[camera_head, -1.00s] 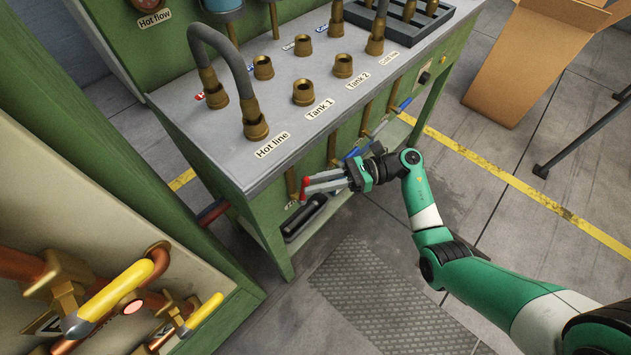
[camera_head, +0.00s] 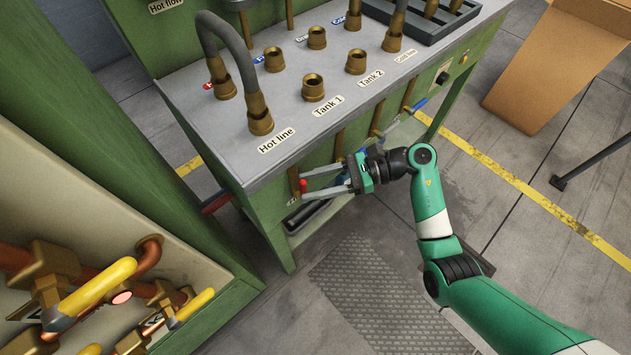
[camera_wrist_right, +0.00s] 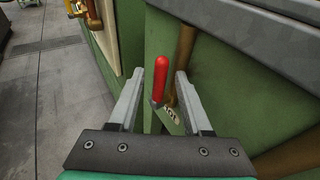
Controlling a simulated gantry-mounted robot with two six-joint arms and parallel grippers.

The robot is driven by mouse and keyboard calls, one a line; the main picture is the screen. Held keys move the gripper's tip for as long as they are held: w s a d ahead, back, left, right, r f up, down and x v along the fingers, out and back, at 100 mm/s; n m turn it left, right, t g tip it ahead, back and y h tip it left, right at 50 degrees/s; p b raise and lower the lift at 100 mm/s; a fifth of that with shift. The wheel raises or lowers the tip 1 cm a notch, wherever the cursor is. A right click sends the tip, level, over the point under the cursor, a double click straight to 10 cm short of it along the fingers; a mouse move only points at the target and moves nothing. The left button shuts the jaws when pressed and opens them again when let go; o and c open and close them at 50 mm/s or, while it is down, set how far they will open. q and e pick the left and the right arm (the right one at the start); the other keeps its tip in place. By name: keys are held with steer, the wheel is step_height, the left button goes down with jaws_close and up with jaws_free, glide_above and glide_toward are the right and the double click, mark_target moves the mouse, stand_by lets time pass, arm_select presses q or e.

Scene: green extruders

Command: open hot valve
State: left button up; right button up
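The hot valve has a red handle (camera_wrist_right: 161,78) that stands upright between my right gripper's fingers in the right wrist view. In the head view its red tip (camera_head: 303,186) shows under the bench edge, below the "Hot line" label (camera_head: 277,140). My right gripper (camera_head: 304,184) is open, with one finger on each side of the handle; it also shows in the right wrist view (camera_wrist_right: 157,82). I cannot tell whether either finger touches the handle. The valve's brass pipe (camera_head: 293,181) rises behind it. My left gripper is not in view.
The green bench (camera_head: 225,150) with its grey top stands close above the gripper. Blue-handled valves (camera_head: 419,105) sit along its front to the right. A green cabinet with yellow-handled valves (camera_head: 95,287) is at left. A cardboard box (camera_head: 540,75) stands at the back right.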

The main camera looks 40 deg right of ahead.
steer(key=v, duration=1.1)
steer(key=shift+s+d, duration=0.15)
steer(key=shift+d, duration=0.1)
stand_by(0.3)
